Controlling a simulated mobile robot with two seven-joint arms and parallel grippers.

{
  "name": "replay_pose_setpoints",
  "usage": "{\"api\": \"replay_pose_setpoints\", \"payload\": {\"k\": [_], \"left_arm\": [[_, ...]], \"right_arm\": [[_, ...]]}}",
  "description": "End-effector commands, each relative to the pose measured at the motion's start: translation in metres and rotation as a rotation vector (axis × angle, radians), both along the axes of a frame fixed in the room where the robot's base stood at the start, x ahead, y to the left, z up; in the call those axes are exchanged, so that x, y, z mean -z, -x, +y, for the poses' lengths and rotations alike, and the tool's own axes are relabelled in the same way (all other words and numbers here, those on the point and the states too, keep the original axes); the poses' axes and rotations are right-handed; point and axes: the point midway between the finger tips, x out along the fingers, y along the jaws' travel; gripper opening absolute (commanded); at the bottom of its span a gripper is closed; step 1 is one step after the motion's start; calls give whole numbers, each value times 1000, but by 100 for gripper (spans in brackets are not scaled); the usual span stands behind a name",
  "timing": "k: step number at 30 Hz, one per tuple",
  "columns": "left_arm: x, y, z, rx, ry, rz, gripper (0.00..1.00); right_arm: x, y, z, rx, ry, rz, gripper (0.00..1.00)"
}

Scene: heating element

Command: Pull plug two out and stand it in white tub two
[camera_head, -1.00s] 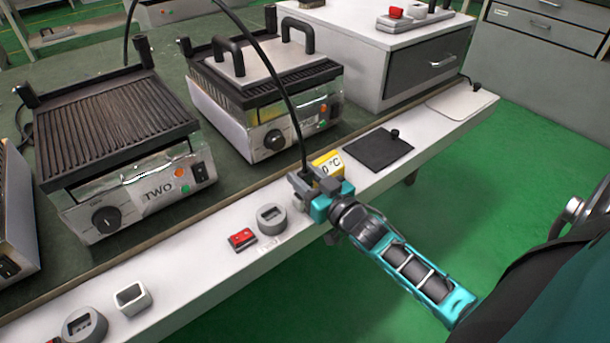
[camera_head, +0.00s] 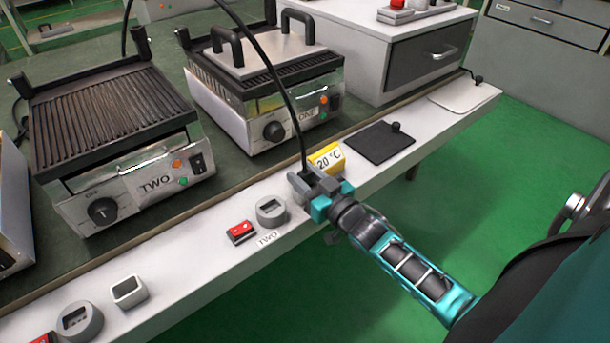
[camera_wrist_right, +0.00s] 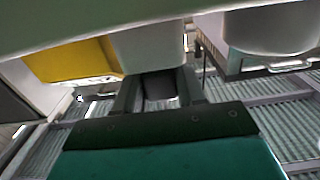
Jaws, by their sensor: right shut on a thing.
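My right gripper (camera_head: 313,187) is shut on plug two, with its black cable (camera_head: 290,110) rising from between the fingers. The plug body is mostly hidden by the fingers in the head view. In the wrist view the dark plug (camera_wrist_right: 160,92) shows between the fingers, right at the mouth of a white tub (camera_wrist_right: 150,45). That view appears upside down, and I cannot tell how deep the plug sits. The gripper hides this tub in the head view. The grey round socket (camera_head: 270,208) by the TWO label stands beside the gripper, empty. My left gripper is out of view.
A yellow 20 °C display (camera_head: 326,158) stands close beside the gripper. A red switch (camera_head: 240,232) is left of the socket. Another white tub (camera_head: 128,291) stands farther left. Grill two (camera_head: 110,120) and grill one (camera_head: 265,90) stand behind. A black plate (camera_head: 378,146) lies to the right.

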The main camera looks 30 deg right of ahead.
Motion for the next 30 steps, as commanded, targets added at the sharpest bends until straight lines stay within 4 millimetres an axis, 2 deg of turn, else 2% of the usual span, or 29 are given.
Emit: {"api": "replay_pose_setpoints", "payload": {"k": [9, 10, 18, 30], "left_arm": [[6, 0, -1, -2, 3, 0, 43], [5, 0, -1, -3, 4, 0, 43], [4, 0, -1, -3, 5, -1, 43], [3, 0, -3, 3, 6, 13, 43]], "right_arm": [[8, 0, 0, 0, 0, -1, 8], [7, 0, 0, 0, 0, -1, 42], [7, 0, 0, 0, 0, -1, 68], [8, 0, 0, 0, 0, 1, 69]]}}
